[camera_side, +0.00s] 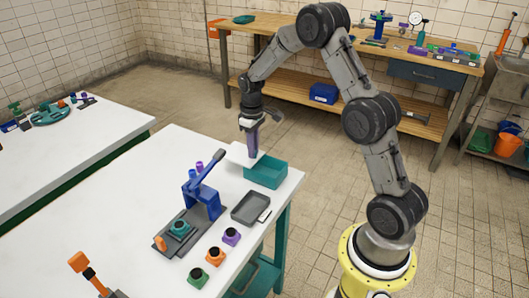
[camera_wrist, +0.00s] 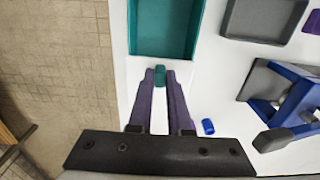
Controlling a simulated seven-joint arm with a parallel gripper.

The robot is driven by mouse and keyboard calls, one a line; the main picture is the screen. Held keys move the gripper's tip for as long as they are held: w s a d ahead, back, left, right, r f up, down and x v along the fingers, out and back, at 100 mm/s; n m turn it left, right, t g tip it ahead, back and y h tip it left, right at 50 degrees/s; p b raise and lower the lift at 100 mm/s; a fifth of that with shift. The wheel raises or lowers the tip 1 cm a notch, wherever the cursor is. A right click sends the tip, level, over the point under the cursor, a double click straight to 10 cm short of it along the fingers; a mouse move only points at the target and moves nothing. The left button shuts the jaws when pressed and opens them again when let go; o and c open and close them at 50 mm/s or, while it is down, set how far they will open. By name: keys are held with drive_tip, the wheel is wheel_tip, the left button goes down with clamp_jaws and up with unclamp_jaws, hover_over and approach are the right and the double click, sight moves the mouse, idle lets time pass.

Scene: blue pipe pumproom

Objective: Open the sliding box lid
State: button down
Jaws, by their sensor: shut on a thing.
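The teal box (camera_side: 266,172) sits on the white table near its far right corner, and its open inside shows. It is also at the top of the wrist view (camera_wrist: 165,28), where I see into it. The pale lid (camera_side: 236,152) sticks out past the box's far left side. My gripper (camera_side: 252,154) points down over the lid beside the box. In the wrist view its purple fingers (camera_wrist: 160,78) are shut on a small teal handle (camera_wrist: 160,74) just outside the box rim. The lid's outline against the white table is hard to tell in the wrist view.
A grey tray (camera_side: 251,207) lies in front of the box. A blue toggle press (camera_side: 202,198) on a grey base stands to the left, with small blue and purple cylinders behind it. Several coloured blocks (camera_side: 215,256) line the near edge. The table's far edge is close to the lid.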

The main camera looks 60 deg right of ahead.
drive_tip(key=shift+w+r, duration=0.1)
drive_tip(key=shift+w, duration=0.15)
drive_tip(key=c, duration=0.8)
unclamp_jaws()
drive_tip(key=shift+c, duration=0.2)
wheel_tip(320, 180, up, 14)
